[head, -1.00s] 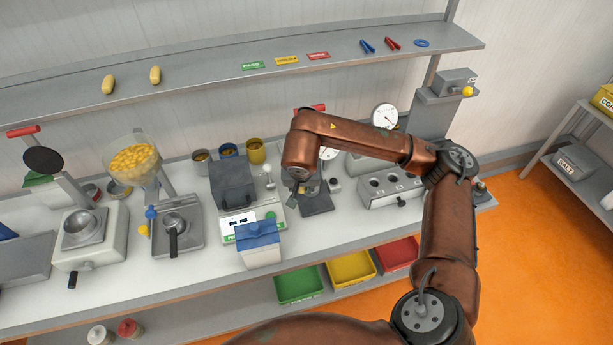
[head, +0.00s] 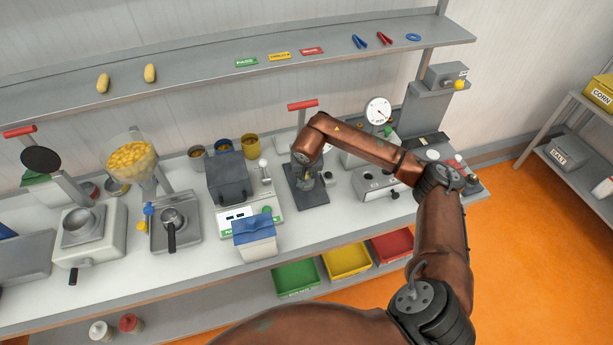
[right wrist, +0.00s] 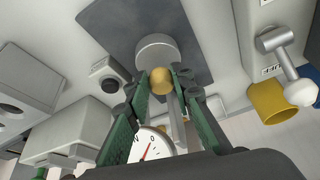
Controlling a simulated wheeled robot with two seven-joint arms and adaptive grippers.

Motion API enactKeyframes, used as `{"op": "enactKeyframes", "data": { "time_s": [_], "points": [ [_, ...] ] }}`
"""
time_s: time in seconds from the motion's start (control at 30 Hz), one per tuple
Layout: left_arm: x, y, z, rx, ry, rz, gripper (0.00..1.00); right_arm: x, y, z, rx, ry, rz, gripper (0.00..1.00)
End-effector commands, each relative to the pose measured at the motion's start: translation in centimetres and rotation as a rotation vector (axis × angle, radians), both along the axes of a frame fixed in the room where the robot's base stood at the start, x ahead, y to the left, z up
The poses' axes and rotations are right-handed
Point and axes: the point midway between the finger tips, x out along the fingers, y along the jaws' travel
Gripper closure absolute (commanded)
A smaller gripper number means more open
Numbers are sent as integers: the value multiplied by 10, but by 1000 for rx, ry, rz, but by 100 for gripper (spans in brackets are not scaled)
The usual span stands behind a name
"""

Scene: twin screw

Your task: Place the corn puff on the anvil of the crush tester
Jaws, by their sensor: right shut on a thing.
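The corn puff (right wrist: 161,80) is a small yellow lump between the fingertips of my right gripper (right wrist: 160,83) in the right wrist view. The right gripper also shows in the head view (head: 327,178), over the dark base plate of the crush tester (head: 310,197). The round grey anvil (right wrist: 155,47) shows just beyond the puff, which overlaps its edge in the picture. Whether the puff touches the anvil cannot be told. The tester's red lever handle (head: 302,105) is raised behind my arm. My left gripper is not in view.
A scale with a grey box (head: 231,180) and a blue-lidded container (head: 255,240) stand left of the tester. A second dial gauge (head: 377,111) and a holed grey block (head: 383,184) stand right. A yellow cup (right wrist: 270,103) shows in the wrist view.

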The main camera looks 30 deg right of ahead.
Motion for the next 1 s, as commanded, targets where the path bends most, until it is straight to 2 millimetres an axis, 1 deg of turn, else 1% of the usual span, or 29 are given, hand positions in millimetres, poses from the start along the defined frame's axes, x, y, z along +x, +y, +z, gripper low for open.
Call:
{"op": "enactKeyframes", "data": {
  "time_s": [0.03, 0.1, 0.2, 0.37, 0.47, 0.5, 0.73, 1.0],
  "points": [
    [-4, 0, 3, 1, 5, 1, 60, -1, 1, -7, 3, 4, 0, 86],
    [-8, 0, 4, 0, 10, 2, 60, -1, 1, -14, 1, 2, 0, 86],
    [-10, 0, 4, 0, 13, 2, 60, 0, 0, -15, 0, 0, 0, 86],
    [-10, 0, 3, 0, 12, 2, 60, -1, 0, -16, 0, 0, 0, 86],
    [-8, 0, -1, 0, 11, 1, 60, -1, 0, -20, -1, 0, 0, 86],
    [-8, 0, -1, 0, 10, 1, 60, -1, 0, -20, -1, 0, 0, 78],
    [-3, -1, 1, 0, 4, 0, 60, -1, 0, -19, -1, 0, 0, 62],
    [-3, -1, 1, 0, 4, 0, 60, -1, 0, -18, 0, 0, 0, 61]
  ]
}}
